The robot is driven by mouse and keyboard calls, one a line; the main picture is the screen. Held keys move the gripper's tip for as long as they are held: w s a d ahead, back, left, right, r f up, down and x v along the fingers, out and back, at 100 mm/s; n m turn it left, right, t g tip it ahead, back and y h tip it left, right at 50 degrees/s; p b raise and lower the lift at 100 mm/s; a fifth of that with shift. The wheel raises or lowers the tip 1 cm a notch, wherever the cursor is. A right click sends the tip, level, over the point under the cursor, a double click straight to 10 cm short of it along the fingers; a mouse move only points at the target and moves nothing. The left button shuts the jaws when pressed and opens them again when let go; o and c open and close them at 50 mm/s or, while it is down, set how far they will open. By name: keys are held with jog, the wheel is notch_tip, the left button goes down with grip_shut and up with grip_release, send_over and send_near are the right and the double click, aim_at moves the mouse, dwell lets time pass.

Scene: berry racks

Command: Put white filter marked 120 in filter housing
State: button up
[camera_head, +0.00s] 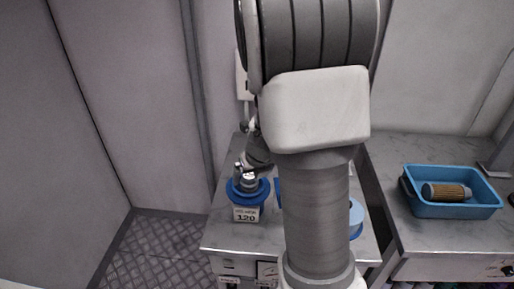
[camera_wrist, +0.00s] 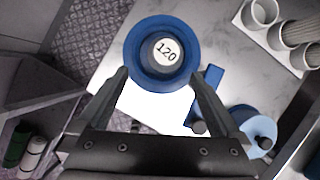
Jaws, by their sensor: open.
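The white filter marked 120 (camera_wrist: 166,51) stands upright inside the round blue filter housing (camera_wrist: 136,68) in the wrist view, with its numbered top facing up. The blue housing also shows in the head view (camera_head: 262,196) on the left table, with a label reading 120 (camera_head: 246,214) on its front. My gripper (camera_wrist: 158,76) is open, with its fingers spread on either side of the housing's near edge. Nothing is held between the fingers. In the head view my gripper (camera_head: 248,174) is just above the housing; my arm hides part of the table.
A lighter blue round part (camera_wrist: 243,121) and a blue handle-like piece (camera_wrist: 211,80) lie to the right of the housing. White cylinders in a rack (camera_wrist: 257,13) stand at the upper right. A blue tray (camera_head: 456,211) holds an orange-brown filter (camera_head: 446,192) on the right table.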

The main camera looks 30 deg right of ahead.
jog(key=p+v, duration=0.5)
jog(key=v, duration=0.6)
jog(key=shift+w+r+t, duration=0.15)
jog(key=shift+w+t, duration=0.15)
jog(key=shift+w, duration=0.05)
jog(key=shift+d, duration=0.15)
